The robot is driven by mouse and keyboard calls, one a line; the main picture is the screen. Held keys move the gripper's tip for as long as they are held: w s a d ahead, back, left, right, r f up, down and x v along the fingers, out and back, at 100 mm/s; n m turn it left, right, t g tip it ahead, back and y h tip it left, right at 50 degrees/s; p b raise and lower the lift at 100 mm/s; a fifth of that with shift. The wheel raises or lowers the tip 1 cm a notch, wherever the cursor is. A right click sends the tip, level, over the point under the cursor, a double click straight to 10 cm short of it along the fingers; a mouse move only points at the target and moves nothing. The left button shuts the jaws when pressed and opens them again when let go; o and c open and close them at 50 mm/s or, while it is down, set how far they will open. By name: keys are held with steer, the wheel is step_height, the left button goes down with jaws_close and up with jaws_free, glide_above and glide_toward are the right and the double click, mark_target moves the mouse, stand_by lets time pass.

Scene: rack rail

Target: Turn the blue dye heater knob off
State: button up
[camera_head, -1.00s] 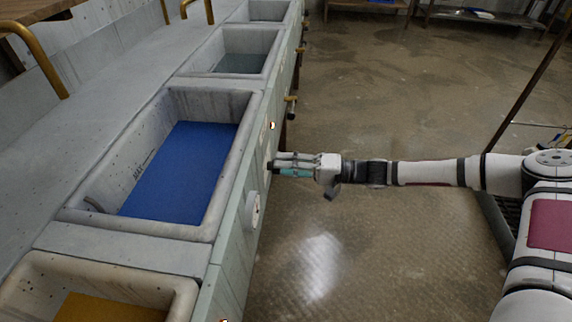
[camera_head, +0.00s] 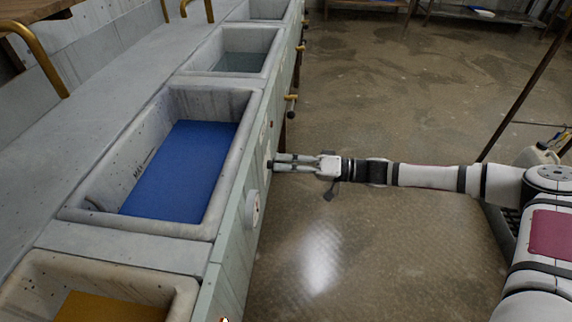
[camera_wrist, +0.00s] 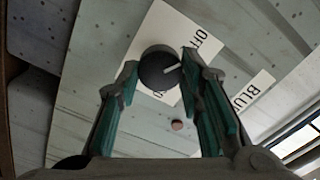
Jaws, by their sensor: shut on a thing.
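The blue dye heater knob (camera_wrist: 160,68) is a dark round knob with a white pointer line, on a pale label plate on the trough's front panel. The word OFF shows on the plate to the knob's upper right. The pointer aims right and slightly up, toward the right finger. A BLUE label (camera_wrist: 247,92) is on the panel to the right. My gripper (camera_wrist: 159,69) has its teal-padded fingers closed on both sides of the knob. In the head view my gripper (camera_head: 274,163) reaches the front panel beside the blue dye trough (camera_head: 227,171); the knob is hidden there.
A small reddish round button or lamp (camera_wrist: 177,125) sits on the panel near the knob. Brass-coloured taps (camera_head: 291,99) stick out farther along.

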steer(key=o, duration=1.2)
steer(key=shift+c, duration=0.2)
steer(key=shift+d, duration=0.1)
steer(key=d, duration=1.1)
steer(key=shift+s+d, duration=0.25)
steer(key=shift+d, duration=0.15)
